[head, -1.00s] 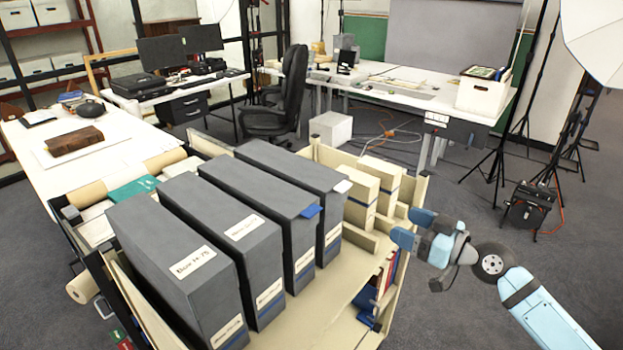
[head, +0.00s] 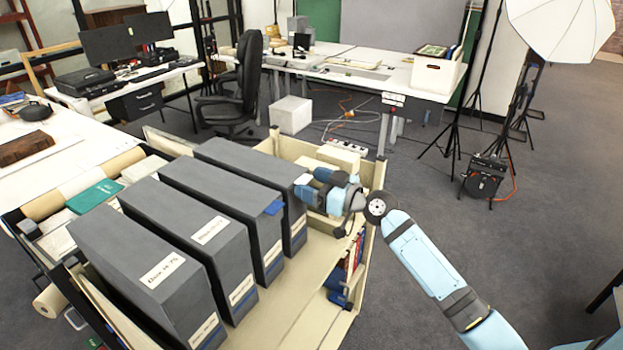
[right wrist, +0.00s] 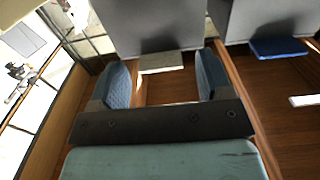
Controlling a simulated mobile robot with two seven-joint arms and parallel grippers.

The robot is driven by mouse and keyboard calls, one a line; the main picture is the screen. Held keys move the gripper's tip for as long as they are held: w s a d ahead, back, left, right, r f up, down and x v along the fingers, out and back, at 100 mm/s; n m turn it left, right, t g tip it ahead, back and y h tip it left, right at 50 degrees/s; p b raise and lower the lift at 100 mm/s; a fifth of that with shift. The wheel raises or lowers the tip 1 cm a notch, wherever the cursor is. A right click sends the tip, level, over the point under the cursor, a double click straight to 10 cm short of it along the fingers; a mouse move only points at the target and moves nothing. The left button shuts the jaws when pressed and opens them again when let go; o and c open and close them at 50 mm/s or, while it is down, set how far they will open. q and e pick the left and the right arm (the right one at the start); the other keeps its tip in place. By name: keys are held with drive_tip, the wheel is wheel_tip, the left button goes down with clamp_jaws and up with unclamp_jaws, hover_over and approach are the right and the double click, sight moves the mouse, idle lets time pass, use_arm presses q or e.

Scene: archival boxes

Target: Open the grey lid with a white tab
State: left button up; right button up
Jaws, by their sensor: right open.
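The grey box at the right end of the row has a grey lid (head: 243,163) with a small white tab (head: 303,179) on its near end. The lid lies shut. My right gripper (head: 310,184) is open and empty, its blue fingers at the tab end of this box. In the right wrist view the pale tab (right wrist: 161,62) sticks out from the grey lid end (right wrist: 150,25), between the two open fingers (right wrist: 163,82) and just beyond their tips. I cannot tell whether they touch. My left gripper is not in view.
A neighbouring grey box has a blue tab (head: 274,208), also in the right wrist view (right wrist: 280,47). Other grey boxes (head: 150,260) stand left of it in the wooden cart (head: 300,315). Cream boxes (head: 340,155) stand behind my gripper.

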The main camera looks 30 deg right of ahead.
drive_tip(key=shift+w+a, duration=0.15)
drive_tip(key=shift+w, duration=0.05)
